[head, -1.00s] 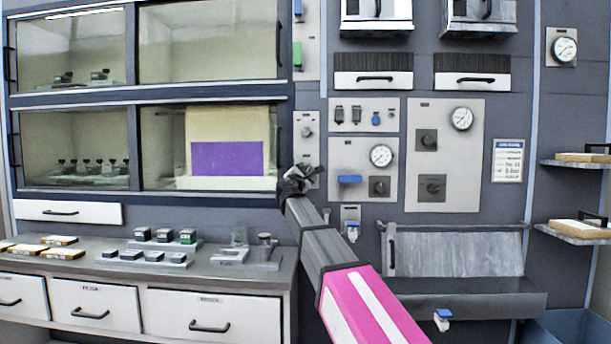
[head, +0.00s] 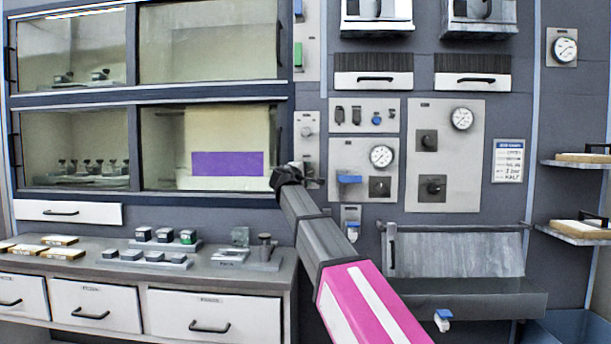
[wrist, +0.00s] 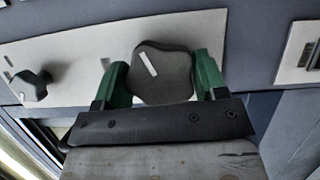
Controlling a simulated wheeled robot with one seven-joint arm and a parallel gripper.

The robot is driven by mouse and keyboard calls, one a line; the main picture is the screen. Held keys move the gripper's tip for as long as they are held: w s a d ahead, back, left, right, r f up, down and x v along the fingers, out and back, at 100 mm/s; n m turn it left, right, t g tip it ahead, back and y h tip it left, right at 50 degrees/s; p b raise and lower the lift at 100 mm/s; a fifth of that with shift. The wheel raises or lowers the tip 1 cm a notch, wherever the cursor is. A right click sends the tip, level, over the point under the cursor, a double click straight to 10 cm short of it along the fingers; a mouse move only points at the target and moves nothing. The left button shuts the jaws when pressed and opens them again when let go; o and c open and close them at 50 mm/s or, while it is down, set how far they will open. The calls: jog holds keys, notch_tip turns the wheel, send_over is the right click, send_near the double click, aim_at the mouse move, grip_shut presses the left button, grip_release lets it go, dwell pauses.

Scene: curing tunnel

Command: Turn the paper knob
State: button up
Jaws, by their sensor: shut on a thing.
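My gripper (wrist: 163,72) has its two green fingers on either side of a dark, lobed knob (wrist: 168,85) with a white pointer line, shut on it. The pointer is tilted in the wrist view. The knob sits on a pale panel (wrist: 90,62), which is the narrow panel (head: 306,152) right of the glass cabinet in the head view. There my own wrist hides the held knob. Any label naming it as the paper knob is unreadable. Behind the lower right glass, a purple band (head: 228,164) shows on a cream sheet (head: 230,128).
A second knob (wrist: 31,87) is on the same panel, clear of the fingers. Right of my gripper are a gauge panel (head: 350,152) with a blue handle and a taller panel (head: 445,150). A counter (head: 110,262) with small blocks lies lower left.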

dwell(0.5)
jog(key=o, duration=0.9)
jog(key=shift+o, duration=0.2)
jog(key=shift+s, duration=0.15)
jog(key=v, duration=1)
jog(key=shift+s+a, duration=0.2)
jog(key=shift+s, duration=0.1)
